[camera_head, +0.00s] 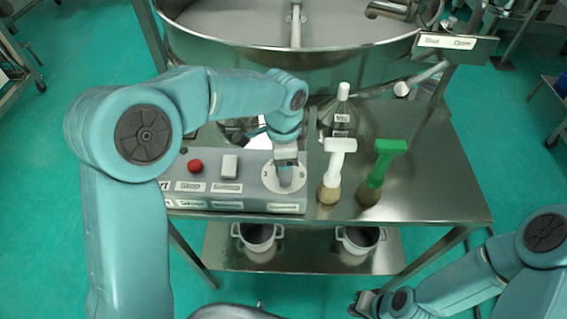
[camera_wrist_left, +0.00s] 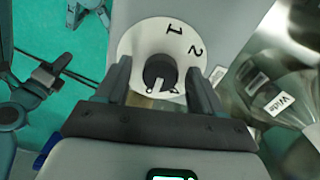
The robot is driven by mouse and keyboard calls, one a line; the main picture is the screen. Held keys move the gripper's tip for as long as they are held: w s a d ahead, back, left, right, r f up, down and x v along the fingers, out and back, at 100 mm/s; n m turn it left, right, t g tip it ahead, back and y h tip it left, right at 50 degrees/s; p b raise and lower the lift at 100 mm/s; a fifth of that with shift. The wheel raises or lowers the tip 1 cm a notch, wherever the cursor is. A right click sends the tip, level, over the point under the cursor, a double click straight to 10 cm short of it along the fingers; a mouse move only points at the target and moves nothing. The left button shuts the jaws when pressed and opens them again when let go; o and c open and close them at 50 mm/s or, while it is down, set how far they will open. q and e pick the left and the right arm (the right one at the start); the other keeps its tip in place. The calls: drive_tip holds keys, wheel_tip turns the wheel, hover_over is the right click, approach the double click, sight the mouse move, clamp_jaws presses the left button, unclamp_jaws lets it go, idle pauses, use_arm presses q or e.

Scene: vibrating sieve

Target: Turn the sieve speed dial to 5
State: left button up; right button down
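The speed dial shows in the left wrist view as a black knob (camera_wrist_left: 160,72) on a round white plate (camera_wrist_left: 147,38) marked with numbers; 1 and 2 are readable. A light pointer on the knob points towards the gripper's palm; its number there is unclear. My left gripper (camera_wrist_left: 159,76) is open, with one finger on each side of the knob and gaps between. In the head view my left gripper (camera_head: 286,174) is over the dial plate (camera_head: 300,184) and hides the knob. My right gripper (camera_head: 366,302) is low at the bottom, away from the panel; its opening is unclear.
The grey control panel (camera_head: 236,198) has a red button (camera_head: 195,166) and a white switch (camera_head: 229,165). A white-handled brush (camera_head: 339,147), a green-handled brush (camera_head: 388,148) and a bottle (camera_head: 342,119) stand right of it. The sieve drum (camera_head: 290,58) is behind.

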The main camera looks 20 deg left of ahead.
use_arm(q)
drive_tip(key=shift+r, duration=0.15)
wheel_tip(320, 180, up, 16)
drive_tip(key=shift+w, duration=0.35)
drive_tip(key=shift+a, duration=0.1)
